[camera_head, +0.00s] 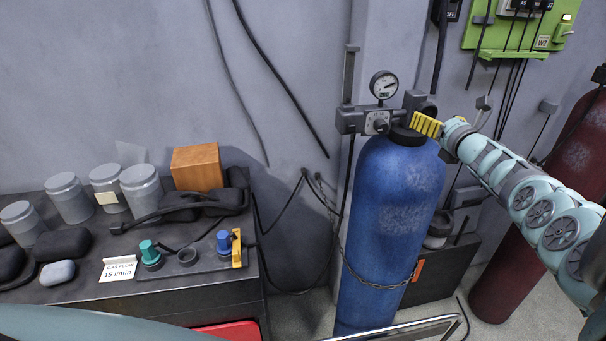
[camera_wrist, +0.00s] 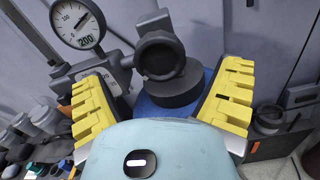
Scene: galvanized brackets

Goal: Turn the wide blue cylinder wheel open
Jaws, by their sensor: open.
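The wide blue cylinder (camera_head: 390,210) stands upright against the wall, with a chain across its lower part. In the wrist view its blue top (camera_wrist: 150,107) shows below a dark collar. A dark round wheel (camera_wrist: 160,54) with a hollow face sits above the collar, facing the camera. In the head view the wheel (camera_head: 417,98) is partly hidden by my yellow fingers. My gripper (camera_head: 427,124) is at the cylinder's top right. In the wrist view my gripper (camera_wrist: 162,78) is open, its fingers spread either side of the wheel and collar, with gaps on both sides.
A round gauge (camera_head: 384,85) and a regulator block (camera_head: 377,122) sit left of the wheel, close to my left finger in the wrist view. A dark red cylinder (camera_head: 505,270) stands to the right. A bench (camera_head: 200,278) with jars and knobs is at the left.

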